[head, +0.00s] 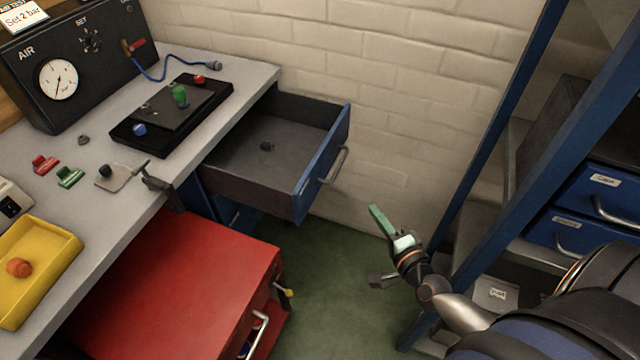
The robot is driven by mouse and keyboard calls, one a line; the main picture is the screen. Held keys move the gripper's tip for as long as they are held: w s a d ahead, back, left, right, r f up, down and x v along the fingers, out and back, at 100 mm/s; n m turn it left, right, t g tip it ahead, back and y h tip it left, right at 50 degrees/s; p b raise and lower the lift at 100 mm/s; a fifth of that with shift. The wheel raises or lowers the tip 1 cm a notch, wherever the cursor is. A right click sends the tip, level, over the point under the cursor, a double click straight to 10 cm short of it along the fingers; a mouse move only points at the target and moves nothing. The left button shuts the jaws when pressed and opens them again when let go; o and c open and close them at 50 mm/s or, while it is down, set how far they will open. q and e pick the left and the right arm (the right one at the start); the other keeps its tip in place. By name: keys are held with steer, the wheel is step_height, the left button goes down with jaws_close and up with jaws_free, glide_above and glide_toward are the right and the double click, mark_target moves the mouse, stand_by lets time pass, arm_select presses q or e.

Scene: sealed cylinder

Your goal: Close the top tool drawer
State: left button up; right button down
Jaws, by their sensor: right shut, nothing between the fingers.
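The top tool drawer (248,178) is pulled out from under the workbench in the head view. It has dark grey walls, a blue front (312,180) and a grey bar handle (334,165). My left gripper is not in view.
A red cabinet (180,275) with a handle stands below the drawer. The workbench (100,210) carries an air gauge panel (85,60), a black fixture (170,115) and a yellow tray (70,245). A blue-framed rack (540,130) stands at right. Green floor (335,290) is open between.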

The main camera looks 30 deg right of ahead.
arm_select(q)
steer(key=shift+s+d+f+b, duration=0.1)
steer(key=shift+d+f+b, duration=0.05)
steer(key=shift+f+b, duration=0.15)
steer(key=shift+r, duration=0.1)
arm_select(e)
steer(key=w+a+f, duration=0.1)
steer(key=w+f, duration=0.1)
steer(key=w, duration=1)
steer(key=shift+w+a, duration=0.3)
steer(key=shift+a, duration=0.05)
steer(key=shift+a+f, duration=0.1)
